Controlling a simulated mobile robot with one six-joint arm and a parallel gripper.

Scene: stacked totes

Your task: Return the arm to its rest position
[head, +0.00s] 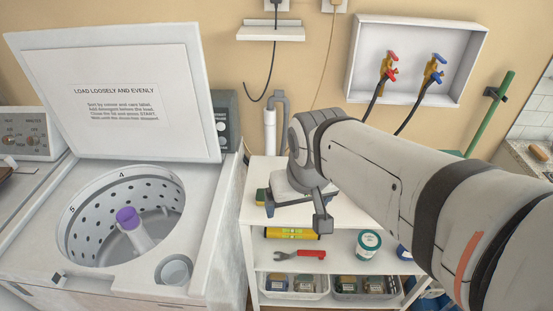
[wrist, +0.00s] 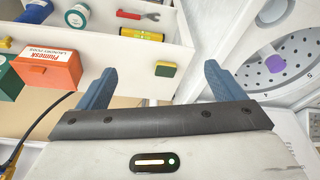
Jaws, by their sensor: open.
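My gripper (head: 296,208) is at the end of my arm, which reaches in from the right over the white shelf unit (head: 257,233). In the wrist view its two blue fingers (wrist: 160,84) stand wide apart with nothing between them. A yellow and green sponge (wrist: 166,69) lies on the white surface beyond the gap. In the head view the sponge (head: 260,197) shows partly beside a fingertip. I cannot tell how high the fingers are above the shelf. My forearm hides part of the shelf top.
An open top-load washer (head: 45,245) with raised lid (head: 120,90) stands at left. An orange box (wrist: 47,68) is beside my gripper in the wrist view. Red and blue taps (head: 390,65) are on the wall behind. A level (head: 291,233) and wrench (head: 300,254) lie lower.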

